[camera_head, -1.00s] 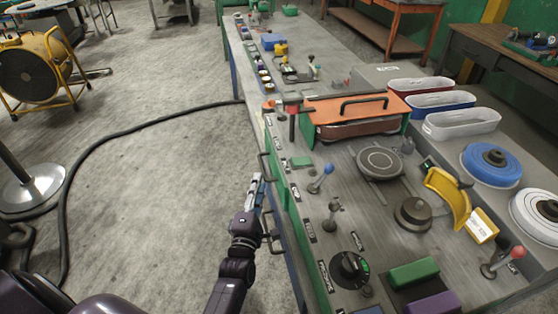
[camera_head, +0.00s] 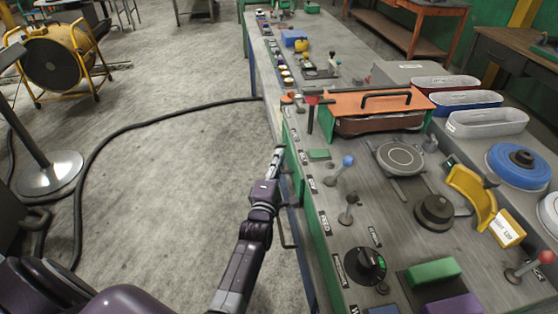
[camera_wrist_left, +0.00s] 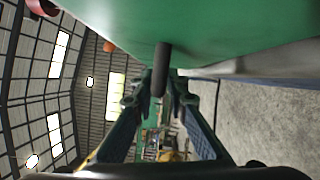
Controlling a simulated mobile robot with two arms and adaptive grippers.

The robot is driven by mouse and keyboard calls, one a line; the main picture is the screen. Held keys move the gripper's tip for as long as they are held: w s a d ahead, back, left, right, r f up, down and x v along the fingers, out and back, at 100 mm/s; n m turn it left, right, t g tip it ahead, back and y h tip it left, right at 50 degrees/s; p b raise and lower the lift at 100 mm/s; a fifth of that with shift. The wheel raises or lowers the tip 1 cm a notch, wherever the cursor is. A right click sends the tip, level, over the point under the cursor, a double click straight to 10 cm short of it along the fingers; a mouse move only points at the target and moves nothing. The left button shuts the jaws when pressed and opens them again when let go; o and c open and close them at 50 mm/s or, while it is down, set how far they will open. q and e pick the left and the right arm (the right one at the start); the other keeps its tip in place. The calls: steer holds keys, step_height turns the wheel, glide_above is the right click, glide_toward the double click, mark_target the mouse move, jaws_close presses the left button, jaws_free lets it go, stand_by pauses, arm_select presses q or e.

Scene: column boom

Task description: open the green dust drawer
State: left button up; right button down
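The green drawer front (camera_head: 292,168) is on the near bench's left side in the head view, seen at a steep angle. In the left wrist view the green front (camera_wrist_left: 230,35) fills the top, and a dark bar handle (camera_wrist_left: 161,70) sticks out from it. My left gripper (camera_head: 277,156) is beside the green front in the head view, hiding its handle there. In the left wrist view my left gripper (camera_wrist_left: 160,88) is open, with the handle between its fingertips. I cannot tell whether they touch it. My right gripper is in neither view.
Another bar handle (camera_head: 289,234) sticks out lower along the bench side, close to my left forearm. The bench top holds levers, a black knob (camera_head: 365,265) and an orange-lidded box (camera_head: 375,103). A black cable (camera_head: 120,133) crosses the open floor left.

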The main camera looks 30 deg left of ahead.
arm_select(q)
jaws_close()
steer(key=s+a+p, duration=0.1)
steer(key=s+a, duration=1.2)
steer(key=a, duration=0.4)
steer(key=shift+f, duration=0.1)
steer(key=shift+o, duration=2.4)
jaws_free()
